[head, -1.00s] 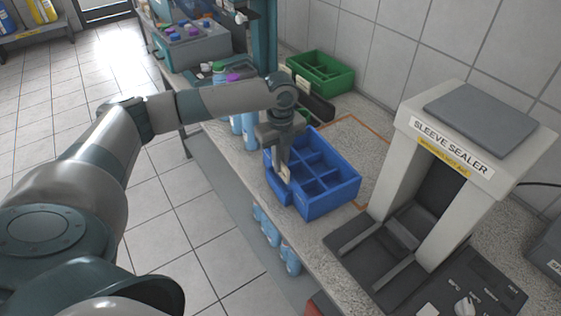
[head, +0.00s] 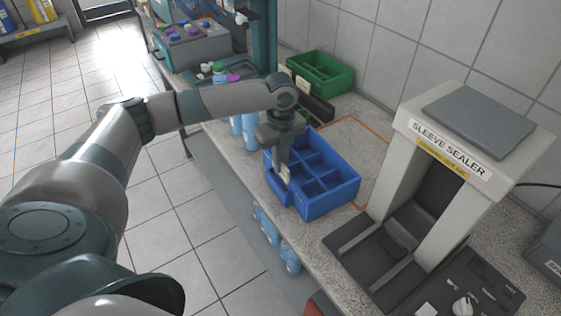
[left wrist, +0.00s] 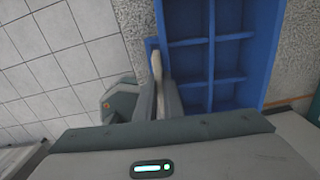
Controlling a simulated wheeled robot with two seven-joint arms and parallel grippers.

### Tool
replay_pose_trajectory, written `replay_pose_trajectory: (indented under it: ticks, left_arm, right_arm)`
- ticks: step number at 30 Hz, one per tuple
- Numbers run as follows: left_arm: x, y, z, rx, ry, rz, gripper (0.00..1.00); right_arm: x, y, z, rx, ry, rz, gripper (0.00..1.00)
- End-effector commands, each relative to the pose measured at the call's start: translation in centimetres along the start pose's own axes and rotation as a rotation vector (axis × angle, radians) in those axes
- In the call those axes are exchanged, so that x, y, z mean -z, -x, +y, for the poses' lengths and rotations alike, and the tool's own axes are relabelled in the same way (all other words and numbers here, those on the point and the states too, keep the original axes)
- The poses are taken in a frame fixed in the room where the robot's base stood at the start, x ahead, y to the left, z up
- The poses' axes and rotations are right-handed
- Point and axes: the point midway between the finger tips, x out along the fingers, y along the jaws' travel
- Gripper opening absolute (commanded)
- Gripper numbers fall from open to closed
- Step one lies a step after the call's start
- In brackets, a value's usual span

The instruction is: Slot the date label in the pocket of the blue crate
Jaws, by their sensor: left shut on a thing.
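The blue crate (head: 335,201) stands on the bench with its divided, empty-looking compartments facing up. Its pocket (head: 275,187) sits on the outside of the crate's left side and also shows in the left wrist view (left wrist: 150,44). My left gripper (head: 283,166) is shut on the cream date label (head: 285,174), held upright at the pocket. In the left wrist view the label (left wrist: 156,66) stands between the fingers, its far end close beside the blue pocket wall. I cannot tell whether its lower edge is inside the pocket. My right gripper is not in view.
A sleeve sealer (head: 439,150) stands right of the crate. A green crate (head: 322,73) and a dark block lie behind it. Bottles (head: 249,131) stand at the left behind my gripper; several more (head: 289,258) show below the bench edge.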

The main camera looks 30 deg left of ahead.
Motion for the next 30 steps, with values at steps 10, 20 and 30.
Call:
replay_pose_trajectory:
  ticks: [10, 20, 30]
  left_arm:
    - [0.01, 0.12, -0.01, 0.000, 0.000, 0.000, 0.00]
    - [0.01, 0.10, 0.00, 0.000, 0.000, 0.000, 0.00]
    - [0.01, 0.09, 0.01, 0.000, 0.000, 0.000, 0.30]
  right_arm:
    - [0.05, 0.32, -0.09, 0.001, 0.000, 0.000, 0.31]
    - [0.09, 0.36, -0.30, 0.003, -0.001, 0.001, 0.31]
    - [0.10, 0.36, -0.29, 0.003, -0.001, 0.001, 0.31]
